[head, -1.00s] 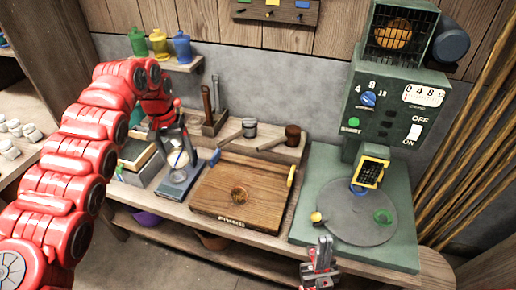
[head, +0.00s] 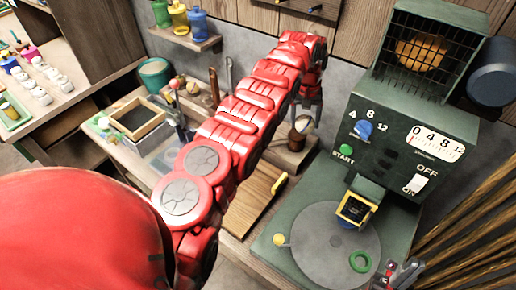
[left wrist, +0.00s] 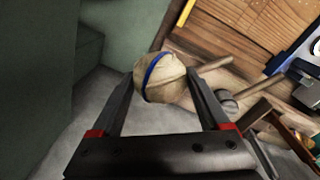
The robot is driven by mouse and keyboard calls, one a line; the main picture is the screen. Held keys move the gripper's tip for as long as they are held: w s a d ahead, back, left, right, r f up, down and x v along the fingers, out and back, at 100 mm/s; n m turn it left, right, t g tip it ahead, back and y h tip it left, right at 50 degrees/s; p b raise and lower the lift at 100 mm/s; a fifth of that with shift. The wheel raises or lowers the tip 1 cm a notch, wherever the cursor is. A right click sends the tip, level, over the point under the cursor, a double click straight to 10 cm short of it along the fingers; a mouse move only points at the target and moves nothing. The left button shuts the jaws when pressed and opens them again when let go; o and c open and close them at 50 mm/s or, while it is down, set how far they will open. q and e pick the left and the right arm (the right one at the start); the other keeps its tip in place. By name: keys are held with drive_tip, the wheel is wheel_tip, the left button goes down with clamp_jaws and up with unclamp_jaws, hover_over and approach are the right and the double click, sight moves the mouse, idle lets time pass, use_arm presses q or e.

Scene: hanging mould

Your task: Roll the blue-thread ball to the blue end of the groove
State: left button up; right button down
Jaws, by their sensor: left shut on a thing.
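My left gripper (head: 309,108) is shut on a tan ball with a blue thread band (left wrist: 165,78). The ball also shows in the head view (head: 306,125), held between the fingertips in front of the back wall. A wooden board (head: 258,190) lies on the bench, partly hidden by my left arm. Its yellow end piece (head: 279,184) shows; the blue end is covered in the head view. A blue piece (left wrist: 278,61) shows beside the wood in the left wrist view. The groove itself is not clear. My right gripper (head: 401,274) is at the lower right; its jaws are too small to judge.
A green machine (head: 405,140) with a caged top stands right of the board, with a grey round plate (head: 328,245) at its foot. A wooden mallet head (head: 297,140) lies below the held ball. Jars (head: 198,22) stand on a shelf at upper left.

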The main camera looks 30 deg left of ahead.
sight(297, 128)
use_arm(q)
drive_tip(key=shift+a+f, duration=0.15)
drive_tip(key=shift+f, duration=0.05)
drive_tip(key=shift+f+n, duration=0.25)
drive_tip(key=shift+n, duration=0.15)
drive_tip(key=shift+w+a+f+n+p, duration=0.2)
drive_tip(key=shift+w+f+n+p, duration=0.1)
drive_tip(key=shift+f+p, duration=0.2)
drive_tip(key=shift+s+a+f, duration=0.15)
drive_tip(key=shift+a+f, duration=0.1)
drive_tip(key=shift+f+n, duration=0.3)
drive_tip(key=shift+n, duration=0.1)
drive_tip(key=shift+s+a+f+n+p, duration=0.15)
drive_tip(key=shift+f+n+p, duration=0.2)
drive_tip(key=shift+p, duration=0.2)
drive_tip(key=shift+a+f, duration=0.15)
drive_tip(key=shift+a, duration=0.15)
drive_tip(key=shift+a+f, duration=0.15)
drive_tip(key=shift+f, duration=0.1)
drive_tip(key=shift+f, duration=0.1)
